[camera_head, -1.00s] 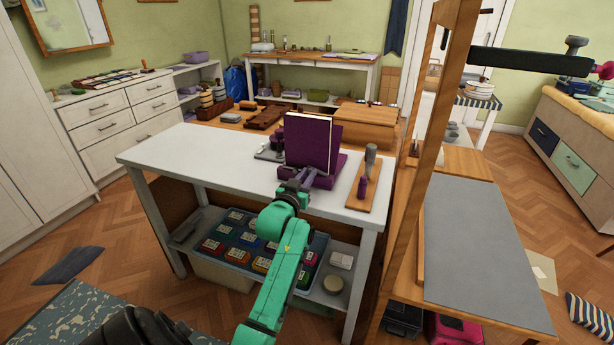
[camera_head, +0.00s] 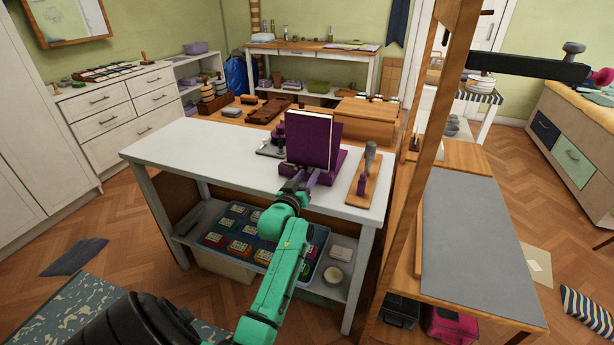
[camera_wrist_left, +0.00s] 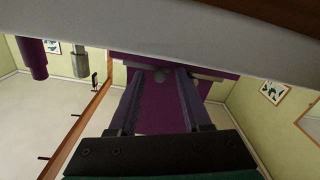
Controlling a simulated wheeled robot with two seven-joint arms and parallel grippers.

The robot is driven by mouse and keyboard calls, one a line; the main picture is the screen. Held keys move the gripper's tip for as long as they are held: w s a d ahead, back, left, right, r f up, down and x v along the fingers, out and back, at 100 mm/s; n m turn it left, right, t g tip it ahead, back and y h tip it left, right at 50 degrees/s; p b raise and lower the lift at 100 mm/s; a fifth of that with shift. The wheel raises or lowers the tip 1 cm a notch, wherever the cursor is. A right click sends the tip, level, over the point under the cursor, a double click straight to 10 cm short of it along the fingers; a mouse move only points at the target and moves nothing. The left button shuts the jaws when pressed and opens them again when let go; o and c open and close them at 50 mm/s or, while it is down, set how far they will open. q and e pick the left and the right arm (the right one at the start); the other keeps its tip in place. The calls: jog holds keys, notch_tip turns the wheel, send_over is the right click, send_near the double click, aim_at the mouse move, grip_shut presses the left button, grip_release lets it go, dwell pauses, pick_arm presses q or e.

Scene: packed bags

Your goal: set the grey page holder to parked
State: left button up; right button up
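A dark purple upright panel with a pale right edge (camera_head: 308,138) stands on a purple base on the white table; it also shows behind my fingers in the left wrist view (camera_wrist_left: 160,108). I cannot clearly pick out the grey page holder; small greyish parts (camera_wrist_left: 160,76) show near my fingertips at the foot of the panel. My left gripper (camera_head: 299,185) is at the front of the purple stand. Its two fingers (camera_wrist_left: 158,76) are apart, with no thing clearly held between them. Whether they touch the stand cannot be told. My right gripper is out of view.
A wooden board with upright handles (camera_head: 367,178) stands close right of the stand. A grey-based item with a purple top (camera_head: 271,147) sits behind left. The white table's (camera_head: 190,150) left part is clear. A wooden post (camera_head: 425,150) rises at right.

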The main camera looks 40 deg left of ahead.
pick_arm(q)
jog(key=v, duration=1.4)
jog(key=shift+s, duration=0.3)
jog(key=shift+d, duration=0.15)
